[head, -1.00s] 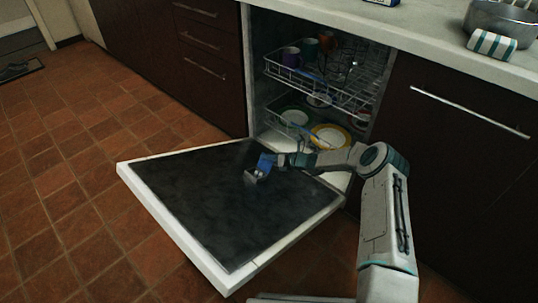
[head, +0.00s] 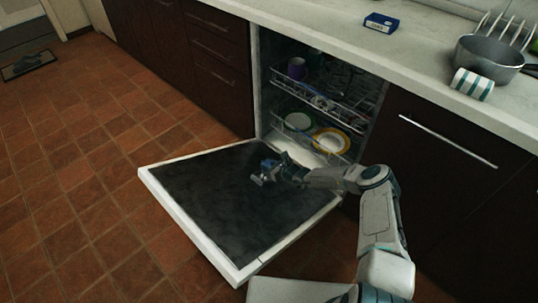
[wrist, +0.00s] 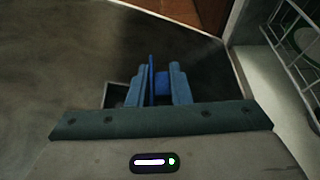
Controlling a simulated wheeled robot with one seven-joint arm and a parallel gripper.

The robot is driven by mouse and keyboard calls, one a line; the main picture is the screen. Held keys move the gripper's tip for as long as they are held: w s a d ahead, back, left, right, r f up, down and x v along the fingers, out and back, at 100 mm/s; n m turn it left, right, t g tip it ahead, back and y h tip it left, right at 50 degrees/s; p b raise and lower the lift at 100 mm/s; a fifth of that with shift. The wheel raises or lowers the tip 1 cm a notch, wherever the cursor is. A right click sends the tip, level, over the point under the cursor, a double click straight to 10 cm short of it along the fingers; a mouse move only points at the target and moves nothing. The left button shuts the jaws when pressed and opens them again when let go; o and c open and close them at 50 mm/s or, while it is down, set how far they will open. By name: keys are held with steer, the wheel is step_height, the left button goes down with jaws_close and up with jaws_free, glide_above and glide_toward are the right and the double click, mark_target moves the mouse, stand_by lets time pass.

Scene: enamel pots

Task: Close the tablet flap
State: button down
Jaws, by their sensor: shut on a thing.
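The dishwasher door (head: 205,215) lies folded down with its dark inner face up. The tablet compartment (head: 260,179) is near the middle of that face; part of its pale-rimmed recess shows in the wrist view (wrist: 115,95), left of my fingers. The tablet flap (head: 268,164) is blue and stands up from the door. In the wrist view the flap (wrist: 152,75) is a thin blue plate between my blue fingers. My gripper (head: 276,168) is low over the door, shut on the flap; it also shows in the wrist view (wrist: 160,88). My fingers partly hide the flap's hinge side.
The dishwasher's lower rack (head: 292,127) and upper rack (head: 325,95) hold dishes, including a yellow-rimmed plate (head: 331,141), behind my gripper. Tiled floor (head: 75,150) is clear at left.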

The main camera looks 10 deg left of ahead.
mark_target(262, 176)
steer(key=p, duration=0.2)
steer(key=s+n+t+p, duration=0.1)
steer(key=p, duration=0.2)
steer(key=shift+a+r+n+h, duration=0.2)
steer(key=shift+r+n+h, duration=0.1)
steer(key=p, duration=0.1)
steer(key=n+p, duration=0.1)
steer(key=p, duration=0.1)
steer(key=shift+s+a+f+t+h, duration=0.2)
steer(key=shift+s+a+t+h, duration=0.1)
steer(key=shift+t, duration=0.1)
steer(key=shift+s+a+f+n+t+p, duration=0.15)
steer(key=shift+s+a+f+n+t, duration=0.15)
steer(key=shift+n, duration=0.3)
steer(key=shift+s+a+f+n+t+p, duration=0.15)
steer(key=shift+s+a+f+n+t, duration=0.1)
steer(key=shift+n+t, duration=0.25)
steer(key=shift+s+a+f+n+t+h, duration=0.15)
steer(key=shift+s+n+t+h, duration=0.2)
steer(key=shift+n, duration=0.45)
steer(key=c, duration=1.4)
jaws_free()
steer(key=shift+s+a+f, duration=0.1)
steer(key=shift+s+a, duration=0.1)
steer(key=shift+a, duration=0.1)
